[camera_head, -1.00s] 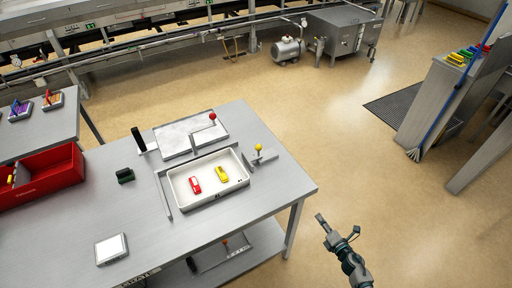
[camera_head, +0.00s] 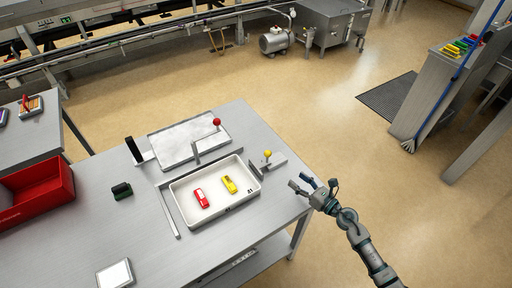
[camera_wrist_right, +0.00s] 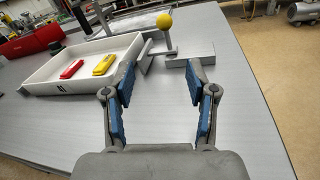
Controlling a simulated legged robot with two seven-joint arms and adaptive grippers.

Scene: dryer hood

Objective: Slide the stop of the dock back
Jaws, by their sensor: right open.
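The stop with a yellow ball knob (camera_head: 267,154) stands at the right end of the white tray (camera_head: 187,219) on the grey table. In the right wrist view the yellow knob (camera_wrist_right: 164,21) sits on a grey post beside metal blocks, ahead of my fingers. My right gripper (camera_head: 308,188) is open and empty, just right of the table edge in the head view, apart from the stop. Its blue-padded fingers (camera_wrist_right: 160,92) are spread wide. My left gripper is not in view.
A plate with a red ball lever (camera_head: 217,122) lies behind the tray. A red bin (camera_head: 40,192) stands further left. The table's front right is clear.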

